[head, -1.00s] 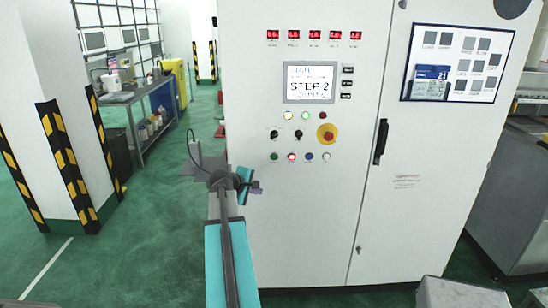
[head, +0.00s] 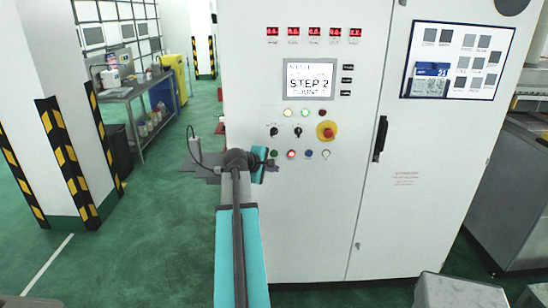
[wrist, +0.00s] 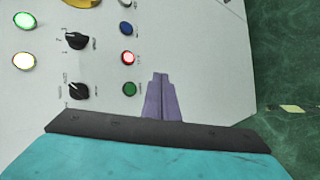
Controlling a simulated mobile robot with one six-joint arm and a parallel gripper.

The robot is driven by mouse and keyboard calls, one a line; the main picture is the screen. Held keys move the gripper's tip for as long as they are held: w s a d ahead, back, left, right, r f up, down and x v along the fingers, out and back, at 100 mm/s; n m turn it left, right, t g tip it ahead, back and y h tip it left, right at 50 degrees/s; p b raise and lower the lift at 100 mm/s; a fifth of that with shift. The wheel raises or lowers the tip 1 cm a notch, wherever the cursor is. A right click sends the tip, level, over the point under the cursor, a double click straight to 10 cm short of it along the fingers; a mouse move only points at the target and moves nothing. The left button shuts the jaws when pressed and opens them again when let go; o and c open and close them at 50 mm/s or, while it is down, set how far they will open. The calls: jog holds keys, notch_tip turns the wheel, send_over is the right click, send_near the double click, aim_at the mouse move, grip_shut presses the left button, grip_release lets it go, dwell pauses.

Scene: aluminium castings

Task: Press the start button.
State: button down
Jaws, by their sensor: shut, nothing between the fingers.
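The white control cabinet (head: 300,220) carries a bottom row of buttons: a dark green button (head: 273,154), a lit red button (head: 291,154), a blue button (head: 309,154) and a white one (head: 326,154). Labels are too small to read, so I cannot tell which is start. My gripper (head: 271,162) is near the panel, just below the green button. In the wrist view my gripper (wrist: 161,76) shows shut and empty, its tips right of the green button (wrist: 129,89) and the lit red button (wrist: 127,57). I cannot tell whether it touches the panel.
Above the row are a lit green lamp (head: 304,113), two black knobs and a red emergency stop (head: 326,131) on yellow. A screen (head: 310,79) reads STEP 2. A black door handle (head: 381,139) sticks out at right. Open floor lies left.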

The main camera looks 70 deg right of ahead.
aim_at(272, 156)
jog(key=w+d, duration=0.3)
jog(key=d, duration=0.4)
jog(key=shift+d, duration=0.35)
dwell(1.8)
jog(key=shift+d, duration=0.1)
dwell(0.3)
jog(key=shift+w+d, duration=0.25)
jog(key=shift+w, duration=0.05)
jog(key=shift+w+d+b, duration=0.15)
jog(key=shift+d+b, duration=0.15)
jog(key=shift+d, duration=0.15)
dwell(1.2)
jog(key=shift+a, duration=0.2)
jog(key=shift+s+a, duration=0.3)
jog(key=shift+a, duration=0.35)
jog(key=shift+a, duration=0.1)
